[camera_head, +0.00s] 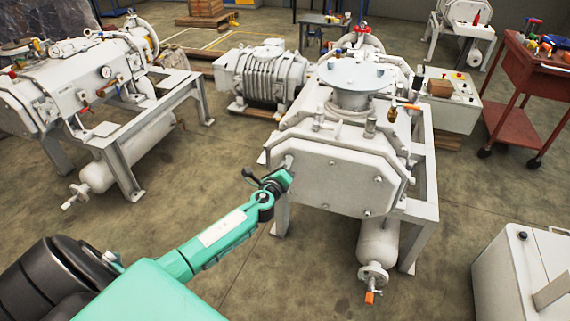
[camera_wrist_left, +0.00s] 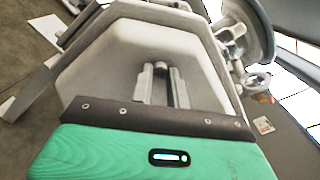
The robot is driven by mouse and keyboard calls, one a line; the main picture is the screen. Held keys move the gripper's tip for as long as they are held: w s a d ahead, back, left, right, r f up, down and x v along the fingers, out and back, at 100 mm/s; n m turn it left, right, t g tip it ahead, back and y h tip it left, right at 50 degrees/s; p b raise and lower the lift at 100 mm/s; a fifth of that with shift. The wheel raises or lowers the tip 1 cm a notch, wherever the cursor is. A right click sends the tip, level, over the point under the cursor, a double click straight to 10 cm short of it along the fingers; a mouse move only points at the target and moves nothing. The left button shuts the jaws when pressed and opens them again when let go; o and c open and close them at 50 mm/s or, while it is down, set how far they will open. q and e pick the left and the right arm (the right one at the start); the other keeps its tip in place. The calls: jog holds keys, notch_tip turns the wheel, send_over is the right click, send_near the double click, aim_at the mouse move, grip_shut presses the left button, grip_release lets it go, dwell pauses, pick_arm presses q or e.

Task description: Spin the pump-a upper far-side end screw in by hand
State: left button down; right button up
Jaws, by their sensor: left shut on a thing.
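The pump (camera_head: 330,180) in front of me has a pale end plate with cut corners and several small screws on its face. It also shows in the left wrist view (camera_wrist_left: 100,75). My left gripper (camera_head: 287,165) is at the plate's left edge, with its green wrist just in front. In the left wrist view its two grey fingers (camera_wrist_left: 160,82) point at the plate and are closed on a small screw (camera_wrist_left: 160,66) at their tips. The screw is mostly hidden by the fingers, and in the head view the wrist hides it. My right gripper is not in view.
A second pump (camera_head: 80,85) on a frame stands at the left. A white cylinder with a valve (camera_head: 373,272) hangs below the front pump. A red tool cart (camera_head: 520,90) stands at the right, and a pale cabinet (camera_head: 515,275) at the lower right. The floor between is clear.

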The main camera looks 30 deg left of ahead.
pick_arm(q)
jog(key=shift+s+d+f, duration=0.1)
jog(key=shift+f, duration=0.15)
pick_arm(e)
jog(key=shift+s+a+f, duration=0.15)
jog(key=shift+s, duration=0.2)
pick_arm(q)
jog(key=c, duration=1.5)
grip_release()
jog(key=shift+o, duration=0.8)
jog(key=shift+r, duration=0.15)
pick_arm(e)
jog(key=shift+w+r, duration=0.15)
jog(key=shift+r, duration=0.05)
